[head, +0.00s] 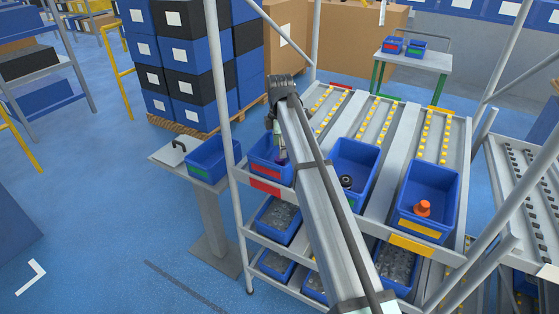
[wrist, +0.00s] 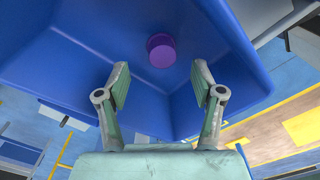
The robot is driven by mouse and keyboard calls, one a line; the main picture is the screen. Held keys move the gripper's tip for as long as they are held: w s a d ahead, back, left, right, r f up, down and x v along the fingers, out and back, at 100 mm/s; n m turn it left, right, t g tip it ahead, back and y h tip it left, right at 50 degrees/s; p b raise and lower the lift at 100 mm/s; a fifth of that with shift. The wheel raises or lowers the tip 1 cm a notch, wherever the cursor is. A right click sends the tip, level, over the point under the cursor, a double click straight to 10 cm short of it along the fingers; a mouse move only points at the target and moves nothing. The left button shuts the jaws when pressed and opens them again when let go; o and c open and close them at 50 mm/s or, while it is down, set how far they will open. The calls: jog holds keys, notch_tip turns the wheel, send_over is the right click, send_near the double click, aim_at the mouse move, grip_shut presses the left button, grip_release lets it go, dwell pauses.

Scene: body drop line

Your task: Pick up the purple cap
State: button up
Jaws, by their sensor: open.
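The purple cap (wrist: 161,50) lies on the floor of a blue bin (wrist: 70,75), just beyond the fingertips in the wrist view. My gripper (wrist: 160,80) is open and empty, its two fingers spread to either side below the cap in that picture. In the head view my gripper (head: 278,142) points down into the leftmost blue bin (head: 263,169) of the rack, the one with a red label. Only a small bit of purple (head: 282,161) shows there; my arm hides much of the bin.
A middle bin (head: 362,152) holds a dark ring-shaped part (head: 346,181). The right bin (head: 433,190) holds an orange part (head: 423,208). A small stand on the left carries another blue bin (head: 212,160). Rack posts (head: 228,110) rise near my arm.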

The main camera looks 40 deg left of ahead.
aim_at(279, 161)
jog(key=shift+s+f+p, duration=0.1)
jog(key=shift+f+p, duration=0.9)
jog(key=shift+f, duration=1.3)
jog(key=c, duration=0.8)
